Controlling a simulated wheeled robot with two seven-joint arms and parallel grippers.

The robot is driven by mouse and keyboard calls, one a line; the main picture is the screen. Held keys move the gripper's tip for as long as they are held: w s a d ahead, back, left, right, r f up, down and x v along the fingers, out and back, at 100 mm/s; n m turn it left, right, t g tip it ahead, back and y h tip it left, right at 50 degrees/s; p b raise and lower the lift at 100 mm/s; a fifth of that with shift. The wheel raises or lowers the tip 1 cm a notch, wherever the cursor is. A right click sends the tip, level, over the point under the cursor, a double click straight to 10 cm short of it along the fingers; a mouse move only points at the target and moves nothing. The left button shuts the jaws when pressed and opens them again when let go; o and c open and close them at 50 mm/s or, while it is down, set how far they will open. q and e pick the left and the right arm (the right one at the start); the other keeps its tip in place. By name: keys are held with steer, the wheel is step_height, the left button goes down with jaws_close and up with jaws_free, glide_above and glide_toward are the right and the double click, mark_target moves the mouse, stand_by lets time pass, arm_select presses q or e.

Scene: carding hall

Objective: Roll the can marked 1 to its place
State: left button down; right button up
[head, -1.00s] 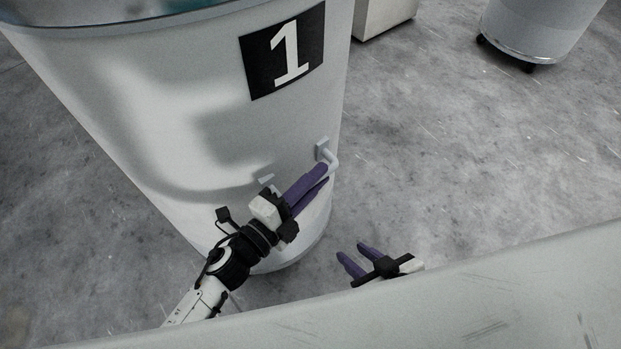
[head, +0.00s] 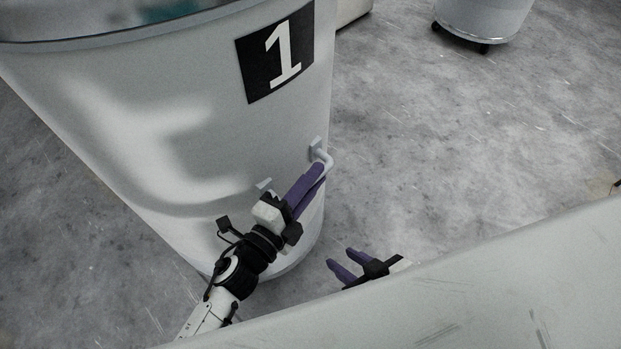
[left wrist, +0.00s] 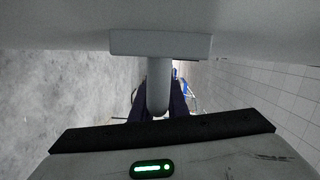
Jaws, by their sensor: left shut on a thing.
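The can marked 1 (head: 140,130) is a tall pale cylinder filling the left of the head view, with a white 1 on a black square plate (head: 275,53). Its handle (head: 324,158) is a small grey bar low on its side. My left gripper (head: 318,172) is shut on this handle. In the left wrist view the handle (left wrist: 158,85) runs from the can's wall down between my dark fingers, which it partly hides. My right gripper (head: 339,257) is lower, empty, with its two purple fingers apart, clear of the can.
Another pale can (head: 484,18) on black casters stands at the top right. A pale block (head: 350,10) shows beside the marked can at the top. Grey scuffed floor (head: 440,130) lies open between them. A pale scuffed surface at the lower right hides most of my right arm.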

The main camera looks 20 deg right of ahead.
steer(key=shift+w, duration=0.1)
arm_select(q)
steer(key=c, duration=1.6)
jaws_free()
steer(key=shift+a, duration=0.1)
steer(key=shift+c, duration=0.2)
arm_select(e)
steer(key=shift+w+r, duration=0.2)
steer(key=shift+w, duration=0.1)
arm_select(q)
steer(key=v, duration=1)
steer(key=shift+p, duration=0.4)
arm_select(e)
steer(key=shift+s, duration=0.35)
arm_select(q)
steer(key=shift+s, duration=0.1)
arm_select(e)
steer(key=shift+w+r, duration=0.1)
steer(key=shift+r, duration=0.05)
steer(key=shift+r, duration=0.1)
